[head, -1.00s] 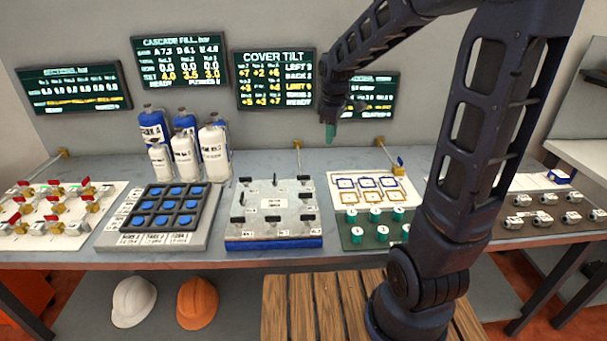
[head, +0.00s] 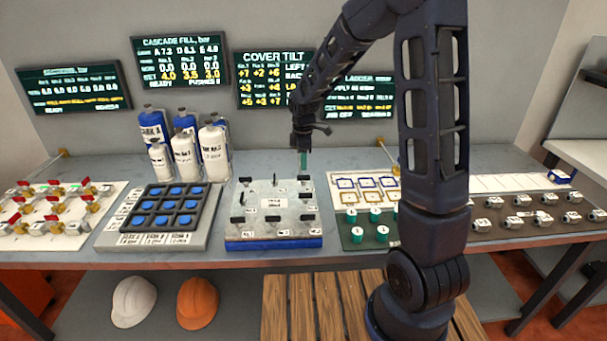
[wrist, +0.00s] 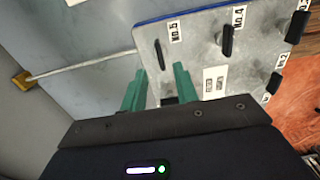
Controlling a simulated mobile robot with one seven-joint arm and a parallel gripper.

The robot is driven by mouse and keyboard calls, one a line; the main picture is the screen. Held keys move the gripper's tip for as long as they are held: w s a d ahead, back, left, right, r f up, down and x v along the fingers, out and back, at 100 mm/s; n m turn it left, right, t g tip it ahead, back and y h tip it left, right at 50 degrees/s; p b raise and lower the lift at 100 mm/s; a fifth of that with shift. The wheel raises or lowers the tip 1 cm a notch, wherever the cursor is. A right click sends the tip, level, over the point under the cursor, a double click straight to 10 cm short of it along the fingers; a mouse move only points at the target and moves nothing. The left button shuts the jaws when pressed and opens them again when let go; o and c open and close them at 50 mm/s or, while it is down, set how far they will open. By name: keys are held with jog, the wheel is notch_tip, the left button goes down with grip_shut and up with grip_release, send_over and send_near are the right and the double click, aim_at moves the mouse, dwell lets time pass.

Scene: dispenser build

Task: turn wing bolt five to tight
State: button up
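The grey cover plate (head: 261,209) sits on a blue base on the bench and carries several black wing bolts. Wing bolt five (wrist: 159,54), beside its "NO.5" label, stands near the plate's corner in the wrist view. In the head view it appears to be the back right bolt (head: 304,178). My gripper (wrist: 159,84) has its two green fingers apart, with nothing held between them. In the head view my gripper (head: 303,160) hangs just above the plate's back right corner. Another dark bolt (wrist: 170,101) is partly hidden by my gripper in the wrist view.
Wing bolt four (wrist: 228,40) stands farther along the same edge. A thin rod (wrist: 85,65) runs from a brass wall fitting (wrist: 22,80) towards the plate. The blue button panel (head: 166,207) lies left, the green-knob panel (head: 352,236) right. My arm partly covers the cover tilt screen (head: 262,75).

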aim_at(304, 180)
notch_tip(304, 180, down, 6)
jog(key=shift+r, duration=0.15)
dwell(0.3)
grip_shut()
